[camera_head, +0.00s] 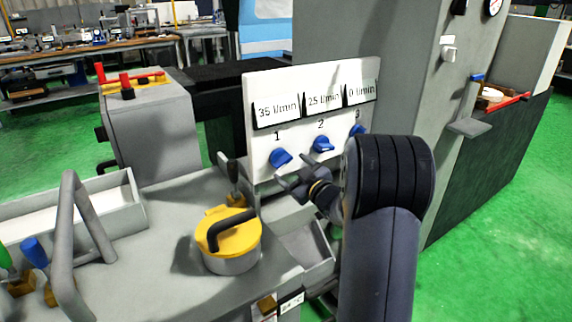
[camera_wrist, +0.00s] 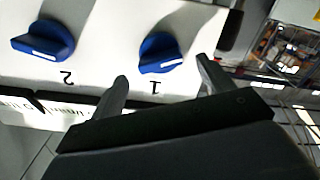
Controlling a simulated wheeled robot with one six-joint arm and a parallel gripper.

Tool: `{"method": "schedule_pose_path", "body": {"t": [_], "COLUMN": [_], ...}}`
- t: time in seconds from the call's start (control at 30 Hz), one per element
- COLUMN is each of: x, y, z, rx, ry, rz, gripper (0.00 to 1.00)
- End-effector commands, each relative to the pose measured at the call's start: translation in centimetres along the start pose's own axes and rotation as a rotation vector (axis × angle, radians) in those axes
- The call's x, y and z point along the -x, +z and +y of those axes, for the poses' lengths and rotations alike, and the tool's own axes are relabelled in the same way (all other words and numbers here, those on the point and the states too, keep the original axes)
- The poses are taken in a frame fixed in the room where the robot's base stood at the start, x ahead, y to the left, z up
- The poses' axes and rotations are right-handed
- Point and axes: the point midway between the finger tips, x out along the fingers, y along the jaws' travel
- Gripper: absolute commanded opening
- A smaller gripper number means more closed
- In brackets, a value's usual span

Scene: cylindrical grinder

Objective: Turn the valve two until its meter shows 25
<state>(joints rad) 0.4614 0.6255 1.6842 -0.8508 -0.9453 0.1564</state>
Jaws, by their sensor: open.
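Valve two is a blue knob (camera_head: 323,144) under the number 2 on a white panel (camera_head: 262,97). Its meter (camera_head: 322,102) reads 25 l/min. In the wrist view, which shows the panel upside down, valve two (camera_wrist: 43,40) is at the left, clear of the fingers. My gripper (camera_head: 288,181) is open and empty, just below valve one (camera_head: 280,157). In the wrist view, valve one (camera_wrist: 160,53) lies between the lines of the two fingertips (camera_wrist: 162,72); I cannot tell how far off it is.
Meter one (camera_head: 277,109) reads 35 l/min and meter three (camera_head: 360,93) reads 0 l/min. Valve three (camera_head: 358,130) is partly hidden by my arm. A yellow-lidded pot (camera_head: 229,240) with a black handle stands on the grey machine below the panel, left of my arm.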

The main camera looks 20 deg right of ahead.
Motion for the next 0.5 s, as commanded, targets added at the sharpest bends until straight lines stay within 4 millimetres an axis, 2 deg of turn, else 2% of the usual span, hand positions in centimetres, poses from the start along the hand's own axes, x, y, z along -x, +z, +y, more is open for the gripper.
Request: {"method": "schedule_pose_path", "body": {"t": [0.03,0.2,0.5], "x": [-1.0,-3.0,-3.9], "y": [0.0,0.0,0.0], "z": [-0.1,0.0,0.0], "rx": [0.0,-0.001,-0.001], "ry": [-0.002,0.0,0.001], "rz": [0.001,0.0,-0.001], "gripper": [0.76,0.76,0.76]}}
